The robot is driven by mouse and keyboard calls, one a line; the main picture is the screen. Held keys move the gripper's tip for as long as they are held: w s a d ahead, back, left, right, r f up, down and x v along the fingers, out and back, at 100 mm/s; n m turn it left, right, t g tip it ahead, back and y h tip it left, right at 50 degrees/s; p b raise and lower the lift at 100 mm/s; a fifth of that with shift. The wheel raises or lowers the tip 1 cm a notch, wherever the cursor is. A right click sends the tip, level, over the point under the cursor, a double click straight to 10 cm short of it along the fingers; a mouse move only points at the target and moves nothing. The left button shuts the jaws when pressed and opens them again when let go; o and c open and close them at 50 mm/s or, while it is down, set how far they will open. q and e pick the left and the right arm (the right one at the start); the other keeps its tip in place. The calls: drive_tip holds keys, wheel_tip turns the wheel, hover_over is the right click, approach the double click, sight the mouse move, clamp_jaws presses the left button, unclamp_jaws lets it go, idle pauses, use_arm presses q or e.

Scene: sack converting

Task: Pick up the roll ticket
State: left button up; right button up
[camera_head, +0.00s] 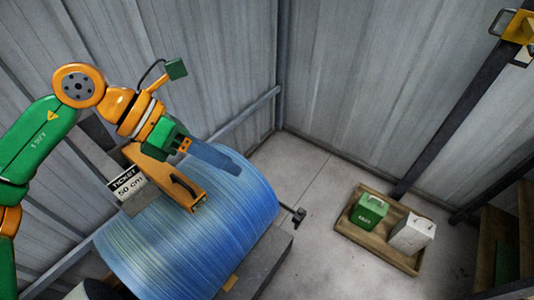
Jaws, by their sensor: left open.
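The roll ticket (127,186) is a small pale card with a black band reading "TICKET" and "50 cm" below it. It is at the upper left side of a large blue roll (190,240); how it is held there I cannot tell. My left gripper (197,192), orange and green, is over the top of the roll, just right of the ticket. It is open, and its orange finger partly covers the roll beside the ticket. I cannot tell whether it touches the roll. My right gripper is not in view.
A wooden tray (347,228) on the floor at right holds a green container (369,211) and a white container (412,233). Corrugated walls close in the back. Dark posts and wooden shelving stand at right.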

use_arm(q)
drive_tip(key=w+a+n+t+y, duration=0.1)
drive_tip(key=a+y, duration=0.3)
drive_tip(key=a, duration=0.6)
wheel_tip(320, 180, up, 3)
drive_tip(key=n+y, duration=0.2)
drive_tip(key=y, duration=0.1)
hover_over(124, 179)
wheel_tip(124, 179, down, 4)
drive_tip(key=shift+s+a+r+y+b, duration=0.15)
drive_tip(key=shift+y+b, duration=0.25)
drive_tip(key=shift+b, duration=0.5)
drive_tip(key=shift+w+f+p, duration=0.15)
drive_tip(key=shift+f+p, duration=0.05)
drive_tip(key=shift+f, duration=0.45)
drive_tip(key=shift+w+f+p, duration=0.15)
drive_tip(key=shift+f+p, duration=0.05)
drive_tip(key=shift+f, duration=0.85)
clamp_jaws()
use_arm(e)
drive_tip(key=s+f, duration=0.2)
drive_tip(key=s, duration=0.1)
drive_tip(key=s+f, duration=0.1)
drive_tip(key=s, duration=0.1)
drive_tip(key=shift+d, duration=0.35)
